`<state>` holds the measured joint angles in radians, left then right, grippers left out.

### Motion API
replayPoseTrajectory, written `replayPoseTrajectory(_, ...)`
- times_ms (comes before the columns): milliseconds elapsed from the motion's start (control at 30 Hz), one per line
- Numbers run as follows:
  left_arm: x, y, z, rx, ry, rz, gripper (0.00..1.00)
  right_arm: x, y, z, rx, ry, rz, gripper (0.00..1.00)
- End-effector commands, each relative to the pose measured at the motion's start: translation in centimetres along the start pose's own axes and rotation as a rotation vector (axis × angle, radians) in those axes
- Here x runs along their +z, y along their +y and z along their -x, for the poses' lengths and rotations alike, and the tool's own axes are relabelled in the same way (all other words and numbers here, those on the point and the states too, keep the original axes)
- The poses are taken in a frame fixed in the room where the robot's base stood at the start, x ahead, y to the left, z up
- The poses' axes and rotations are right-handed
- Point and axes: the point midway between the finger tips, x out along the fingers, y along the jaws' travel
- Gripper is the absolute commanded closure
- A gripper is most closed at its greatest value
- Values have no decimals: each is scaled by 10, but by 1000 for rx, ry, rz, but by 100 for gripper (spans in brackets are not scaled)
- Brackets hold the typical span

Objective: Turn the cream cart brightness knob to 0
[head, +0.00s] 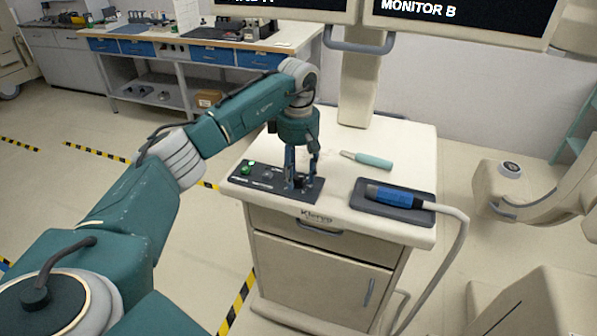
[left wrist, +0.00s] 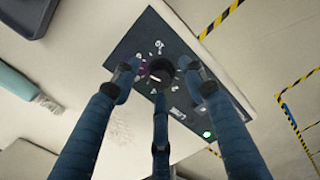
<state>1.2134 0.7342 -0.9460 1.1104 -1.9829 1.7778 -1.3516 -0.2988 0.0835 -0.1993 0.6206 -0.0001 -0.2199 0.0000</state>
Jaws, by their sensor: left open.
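The cream cart (head: 330,215) stands in front of me. A dark control panel (head: 236,176) lies along its top's front left edge. My left gripper (head: 299,186) points down over the panel's right part. In the left wrist view, a round black knob (left wrist: 161,70) with a pale mark sits between the three spread fingers of my left gripper (left wrist: 162,92). White markings ring the knob, too small to read. The fingers look open around it; contact cannot be told. A lit green button (head: 247,168) is at the panel's other end; it also shows in the left wrist view (left wrist: 207,134).
A blue-handled probe (head: 392,196) lies on a dark tray (head: 425,214) at the cart's right, its cable hanging down. A teal-handled tool (head: 372,160) lies behind. Monitors (head: 460,20) stand above. A workbench (head: 215,48) is at the back left.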

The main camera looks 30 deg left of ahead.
Motion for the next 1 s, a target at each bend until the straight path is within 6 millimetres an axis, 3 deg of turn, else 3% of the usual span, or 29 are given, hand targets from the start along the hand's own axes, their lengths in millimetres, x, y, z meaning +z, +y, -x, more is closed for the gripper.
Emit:
replayPoseTrajectory(100, 0, 0, -4, 0, -1, 0, 57, -13, 2, 1, 2, 20, -1, 60)
replayPoseTrajectory(333, 0, 0, -5, 1, 0, 0, 57, -7, 0, 1, 0, 9, -2, 60)
replayPoseTrajectory(567, 0, 0, -5, 0, 0, 0, 100, 5, -6, 1, -7, -7, -3, 60)
replayPoseTrajectory(1000, 0, 0, -5, 0, 0, 78, 100, 2, -6, 2, -7, -4, -2, 60)
